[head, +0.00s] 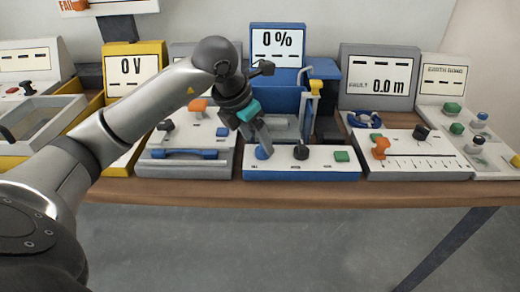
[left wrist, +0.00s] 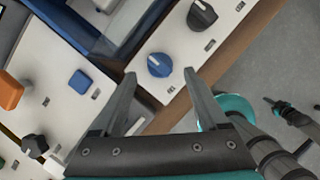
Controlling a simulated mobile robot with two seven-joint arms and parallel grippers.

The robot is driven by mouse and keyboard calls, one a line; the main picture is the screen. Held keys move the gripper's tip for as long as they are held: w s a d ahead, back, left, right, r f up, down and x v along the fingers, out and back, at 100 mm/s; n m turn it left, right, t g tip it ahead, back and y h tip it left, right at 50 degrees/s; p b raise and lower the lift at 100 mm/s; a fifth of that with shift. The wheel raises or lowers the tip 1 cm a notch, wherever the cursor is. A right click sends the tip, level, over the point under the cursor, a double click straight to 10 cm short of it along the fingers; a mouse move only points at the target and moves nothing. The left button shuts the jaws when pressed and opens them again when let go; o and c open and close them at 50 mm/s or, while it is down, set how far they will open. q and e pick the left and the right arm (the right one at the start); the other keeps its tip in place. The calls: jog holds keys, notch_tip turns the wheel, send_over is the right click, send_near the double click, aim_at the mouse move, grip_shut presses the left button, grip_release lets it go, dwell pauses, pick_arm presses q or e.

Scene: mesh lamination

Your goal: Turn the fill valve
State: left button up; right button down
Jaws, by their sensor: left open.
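A blue knob (head: 263,152), which looks like the valve, sits at the front left of the white panel of the blue station (head: 300,176). Its label is too small to read. My left gripper (head: 262,144) reaches down to this knob from above. In the left wrist view the fingers (left wrist: 162,78) are open, and the blue knob (left wrist: 159,65) shows between and just beyond their tips. I cannot tell whether they touch it. The station's screen (head: 277,43) reads 0 %. My right gripper is not seen in the head view.
A black knob (head: 301,152) and a green button (head: 341,156) sit to the right on the same panel. A grey station with a blue handle (head: 184,154) stands close on the left. A station with an orange lever (head: 381,148) stands on the right.

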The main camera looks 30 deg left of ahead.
aim_at(260, 146)
pick_arm(q)
jog(key=shift+x, duration=1.65)
grip_shut()
